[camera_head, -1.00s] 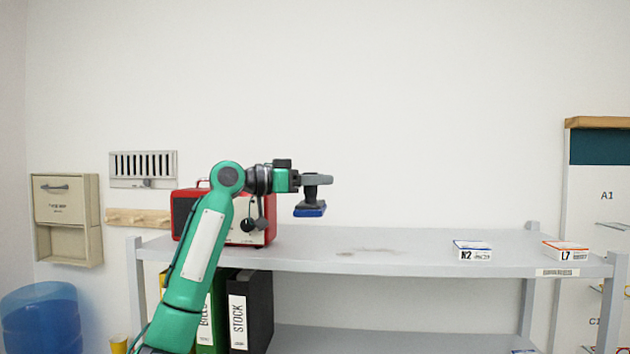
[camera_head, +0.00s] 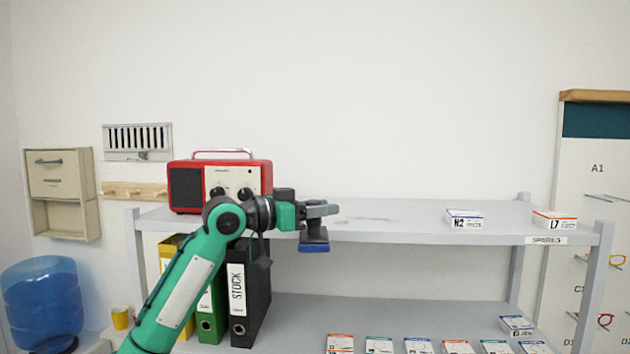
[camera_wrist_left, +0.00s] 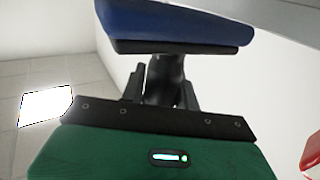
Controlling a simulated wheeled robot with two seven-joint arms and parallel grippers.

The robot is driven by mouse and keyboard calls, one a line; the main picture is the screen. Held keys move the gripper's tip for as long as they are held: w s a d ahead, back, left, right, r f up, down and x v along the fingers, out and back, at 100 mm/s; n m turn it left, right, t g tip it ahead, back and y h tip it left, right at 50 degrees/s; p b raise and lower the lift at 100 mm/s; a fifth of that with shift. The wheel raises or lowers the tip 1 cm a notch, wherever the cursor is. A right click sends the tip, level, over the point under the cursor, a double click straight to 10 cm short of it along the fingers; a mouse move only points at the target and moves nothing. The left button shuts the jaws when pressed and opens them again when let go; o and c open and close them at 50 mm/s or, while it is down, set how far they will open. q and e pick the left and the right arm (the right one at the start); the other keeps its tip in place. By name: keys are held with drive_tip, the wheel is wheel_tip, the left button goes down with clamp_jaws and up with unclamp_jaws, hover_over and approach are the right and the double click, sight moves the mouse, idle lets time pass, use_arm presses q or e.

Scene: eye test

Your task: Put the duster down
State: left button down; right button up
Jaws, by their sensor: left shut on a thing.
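The duster (camera_head: 314,246) has a dark grey handle and a blue pad underneath. My left gripper (camera_head: 322,209) is shut on its handle, in front of the shelf unit's upper board. The pad hangs just below the level of that board's front edge. In the left wrist view the duster's blue pad (camera_wrist_left: 180,22) fills the top, and the dark fingers of my left gripper (camera_wrist_left: 165,92) show below it. My right gripper is not in view.
A red radio (camera_head: 220,186) stands at the upper board's left, with small boxes N2 (camera_head: 464,220) and L7 (camera_head: 554,220) at its right. Binders (camera_head: 249,290) stand on the lower board, with several small boxes (camera_head: 418,346) along its front. The lower board's middle (camera_head: 340,312) is bare.

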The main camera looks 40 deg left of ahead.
use_arm(q)
drive_tip(key=s+d+f+n+y, duration=0.1)
drive_tip(key=s+d+f, duration=0.4)
drive_tip(key=f, duration=0.9)
drive_tip(key=s+d+f+n+t+y, duration=0.1)
drive_tip(key=s+d+f+y, duration=0.3)
drive_tip(key=d+f, duration=0.5)
drive_tip(key=s+d+f+n+y, duration=0.2)
drive_tip(key=s+d+f, duration=0.4)
drive_tip(key=f, duration=1.5)
drive_tip(key=shift+d+f+n+t+y, duration=0.15)
drive_tip(key=shift+d+n+t+y, duration=0.25)
drive_tip(key=shift+d, duration=0.65)
drive_tip(key=shift+w, duration=0.1)
